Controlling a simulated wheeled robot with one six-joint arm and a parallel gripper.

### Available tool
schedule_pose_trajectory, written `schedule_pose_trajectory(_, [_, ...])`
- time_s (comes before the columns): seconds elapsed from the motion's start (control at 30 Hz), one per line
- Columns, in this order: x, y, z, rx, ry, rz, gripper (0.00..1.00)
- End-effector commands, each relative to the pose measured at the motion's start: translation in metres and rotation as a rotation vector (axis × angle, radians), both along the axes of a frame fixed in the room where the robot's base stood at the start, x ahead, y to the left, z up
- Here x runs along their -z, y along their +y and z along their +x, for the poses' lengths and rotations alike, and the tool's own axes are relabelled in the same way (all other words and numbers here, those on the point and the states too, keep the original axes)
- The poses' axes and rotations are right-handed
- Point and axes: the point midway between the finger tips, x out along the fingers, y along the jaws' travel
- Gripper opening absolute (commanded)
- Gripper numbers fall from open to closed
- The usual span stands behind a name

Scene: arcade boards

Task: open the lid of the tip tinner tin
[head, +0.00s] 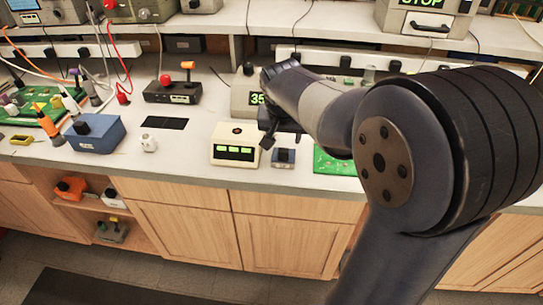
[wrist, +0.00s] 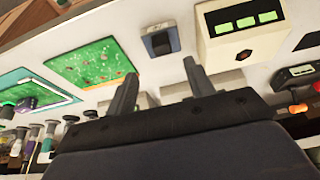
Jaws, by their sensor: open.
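No tin is plainly labelled, so I cannot tell which thing is the tip tinner tin. A small blue-grey block with a dark top (head: 284,158) stands on the bench; it also shows in the wrist view (wrist: 160,42). A small white pot (head: 149,143) and a small yellow-rimmed item (head: 21,140) stand further left. My gripper (wrist: 160,70) is open and empty, its two fingers apart over the bench near the blue-grey block. In the head view my gripper (head: 268,138) is partly hidden by my arm.
A cream box with green displays (head: 235,146) stands beside the blue-grey block. A green circuit board (wrist: 92,60) lies on its other side. A blue box with a black knob (head: 95,133) and a black instrument (head: 172,91) stand left. My arm hides the right bench.

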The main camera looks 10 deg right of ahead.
Motion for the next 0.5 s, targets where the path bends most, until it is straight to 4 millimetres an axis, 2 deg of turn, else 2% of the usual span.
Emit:
schedule_pose_trajectory(0.17, [0.012,-0.001,0.008,0.006,0.000,0.000,0.51])
schedule_pose_trajectory(0.5, [0.069,-0.009,0.030,0.005,0.002,-0.001,0.51])
